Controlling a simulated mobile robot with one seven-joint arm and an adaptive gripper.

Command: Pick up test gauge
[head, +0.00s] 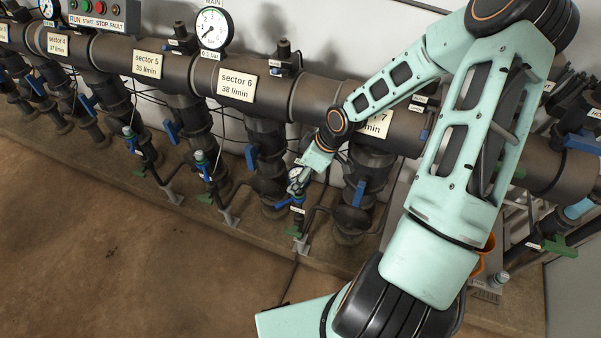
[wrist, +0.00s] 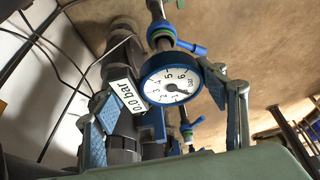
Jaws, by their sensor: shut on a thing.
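The test gauge (wrist: 170,86) has a white dial and a blue rim, and a white tag (wrist: 128,97) reading "0.0 bar" sits beside it. My gripper (wrist: 160,92) is shut on it, with one finger on each side of the gauge. In the head view the gauge (head: 295,174) shows small at the tip of my gripper (head: 304,168), near the thin standpipe in front of the sector 6 and 7 branches. I cannot tell whether its lower end touches the fitting there.
The thick manifold pipe (head: 315,98) runs behind my arm, with several branches and blue valve handles. Brown floor (head: 110,260) is open at the front left.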

